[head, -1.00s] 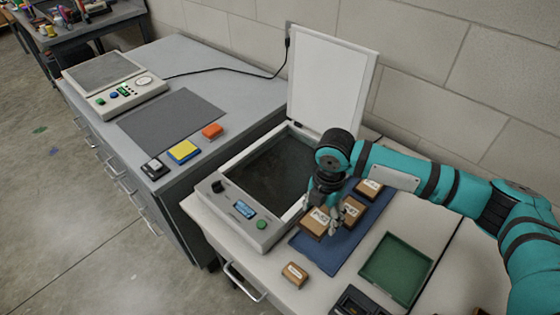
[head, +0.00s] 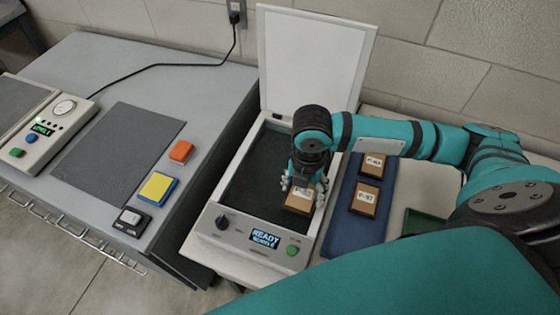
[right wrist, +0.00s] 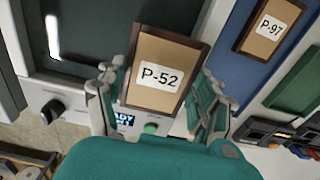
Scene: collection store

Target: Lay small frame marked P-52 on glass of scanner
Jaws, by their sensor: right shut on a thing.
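My right gripper (head: 304,184) is shut on the small brown frame marked P-52 (head: 299,202). In the right wrist view the P-52 label (right wrist: 160,77) faces up, with a finger on each side of the frame. The frame overlaps the right front part of the scanner (head: 216,241) in the head view; its exact height above it is hard to tell. The dark scanner glass (head: 255,165) is otherwise bare, and the white lid (head: 310,60) stands open behind it. The scanner display reads READY. My left gripper is not in view.
Right of the scanner, a blue mat (head: 345,228) bears a frame marked P-97 (head: 365,199) and another frame (head: 373,166). A green tray (head: 422,222) lies farther right. On the left bench are a grey mat (head: 118,150) and yellow block (head: 158,187).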

